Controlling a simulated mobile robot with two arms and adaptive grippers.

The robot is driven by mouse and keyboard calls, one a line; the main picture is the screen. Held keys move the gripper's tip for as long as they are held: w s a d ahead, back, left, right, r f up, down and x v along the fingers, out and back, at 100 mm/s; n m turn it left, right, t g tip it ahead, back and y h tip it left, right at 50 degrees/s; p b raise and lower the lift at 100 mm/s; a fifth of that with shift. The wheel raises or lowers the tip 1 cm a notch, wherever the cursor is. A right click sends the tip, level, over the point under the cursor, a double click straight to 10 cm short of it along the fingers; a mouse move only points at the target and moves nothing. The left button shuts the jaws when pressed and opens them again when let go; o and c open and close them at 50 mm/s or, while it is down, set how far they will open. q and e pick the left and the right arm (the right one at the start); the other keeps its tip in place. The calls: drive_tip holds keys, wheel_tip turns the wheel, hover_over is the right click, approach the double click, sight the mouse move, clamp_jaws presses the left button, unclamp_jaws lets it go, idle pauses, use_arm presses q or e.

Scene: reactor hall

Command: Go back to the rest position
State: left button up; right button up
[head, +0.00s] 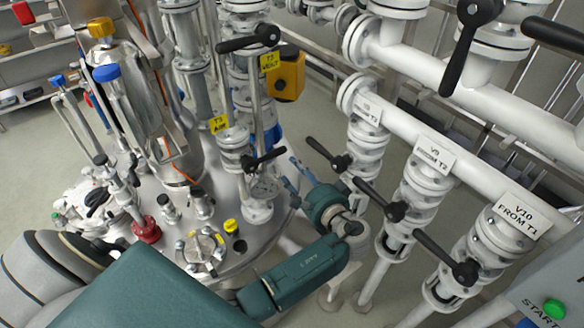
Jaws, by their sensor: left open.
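My left gripper (288,170) is in the middle of the head view, on a teal arm. Its two blue-grey fingers are apart, with nothing visible between them. The fingers point up and left, near a black valve handle (264,159) on the reactor lid (262,238). I cannot tell whether they touch the handle or the white fitting by it. My right gripper is not in view.
A steel column (165,120) and a yellow box (288,73) rise behind. A green start button (554,309) is at lower right. Open floor shows at left.

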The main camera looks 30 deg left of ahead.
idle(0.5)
use_arm(q)
drive_tip(key=s+d+f+m+g+h, duration=0.1)
drive_tip(key=s+f+h, duration=0.3)
drive_tip(key=f, duration=0.8)
drive_tip(key=s+d+f+m+g+h, duration=0.1)
drive_tip(key=s+d+f+g, duration=0.1)
drive_tip(key=s+f, duration=0.65)
drive_tip(key=s+d+f+m+g+h, duration=0.1)
drive_tip(key=s+f+h, duration=0.2)
drive_tip(key=f, duration=1.1)
drive_tip(key=s+d+f+n+g+h, duration=0.1)
drive_tip(key=s+f, duration=0.4)
drive_tip(key=s, duration=0.6)
drive_tip(key=s+d+f+n+g+h, duration=0.1)
drive_tip(key=s+f+n+h, duration=0.1)
drive_tip(key=s+f, duration=0.4)
drive_tip(key=s+d+f+n+g+h, duration=0.1)
drive_tip(key=s+f, duration=0.4)
drive_tip(key=s, duration=1.2)
drive_tip(key=n+h, duration=0.1)
drive_tip(key=n, duration=0.1)
drive_tip(key=shift+d+f+n, duration=0.15)
drive_tip(key=shift+d+n, duration=0.15)
drive_tip(key=shift+n, duration=0.1)
